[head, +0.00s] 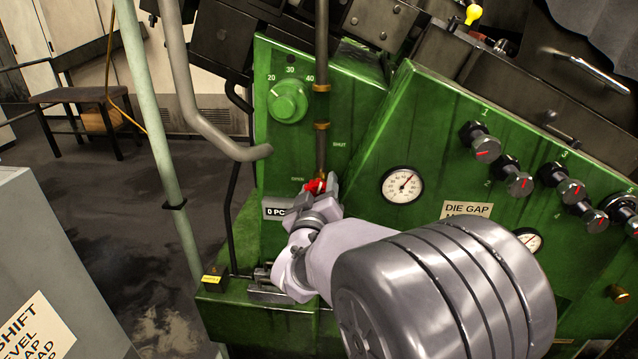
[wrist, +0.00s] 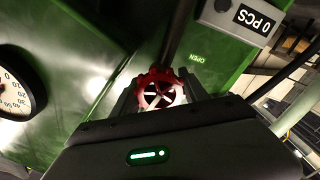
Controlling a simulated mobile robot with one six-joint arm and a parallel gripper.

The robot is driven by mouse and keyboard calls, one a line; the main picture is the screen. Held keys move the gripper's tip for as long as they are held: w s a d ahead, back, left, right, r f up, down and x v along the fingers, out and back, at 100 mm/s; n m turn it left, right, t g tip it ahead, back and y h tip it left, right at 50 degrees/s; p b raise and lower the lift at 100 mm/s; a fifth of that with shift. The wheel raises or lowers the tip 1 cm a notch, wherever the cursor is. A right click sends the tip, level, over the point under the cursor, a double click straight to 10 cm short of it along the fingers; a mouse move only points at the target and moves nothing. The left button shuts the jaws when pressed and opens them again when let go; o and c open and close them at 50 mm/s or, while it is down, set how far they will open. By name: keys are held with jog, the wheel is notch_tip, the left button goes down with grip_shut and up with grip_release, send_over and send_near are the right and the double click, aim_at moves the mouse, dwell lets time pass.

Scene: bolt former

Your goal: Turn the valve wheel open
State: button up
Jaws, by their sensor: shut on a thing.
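The valve wheel is a small red spoked handwheel (wrist: 160,92) in the wrist view, between the two dark fingers of my gripper (wrist: 159,100). In the head view a red part of the wheel (head: 315,186) shows at the tip of my gripper (head: 321,194), and the rest is hidden by the fingers. The gripper is shut on the wheel. A vertical pipe (head: 321,130) with brass fittings runs down to the wheel. The words OPEN (wrist: 196,58) and SHUT (head: 339,144) are printed on the green panel near it.
The green machine panel (head: 360,130) carries a dial gauge (head: 402,185) right of the wheel and a green knob (head: 288,101) above left. A counter box (head: 276,209) sits close to the gripper. Several black knobs (head: 481,142) stand out at right. A pale post (head: 150,130) rises at left.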

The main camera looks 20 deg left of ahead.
jog(key=n+p, duration=0.4)
jog(key=n, duration=0.3)
jog(key=shift+r, duration=0.15)
jog(key=n+p, duration=0.2)
jog(key=n, duration=0.2)
jog(key=n+p, duration=0.2)
jog(key=n, duration=0.2)
jog(key=shift+p, duration=0.3)
jog(key=n+p, duration=0.3)
jog(key=n, duration=0.3)
jog(key=shift+n+p, duration=0.35)
jog(key=shift+n, duration=0.05)
jog(key=n+p, duration=0.2)
jog(key=n, duration=0.2)
jog(key=shift+n, duration=0.3)
jog(key=shift+f+n, duration=0.2)
jog(key=shift+n, duration=0.1)
jog(key=o, duration=1.1)
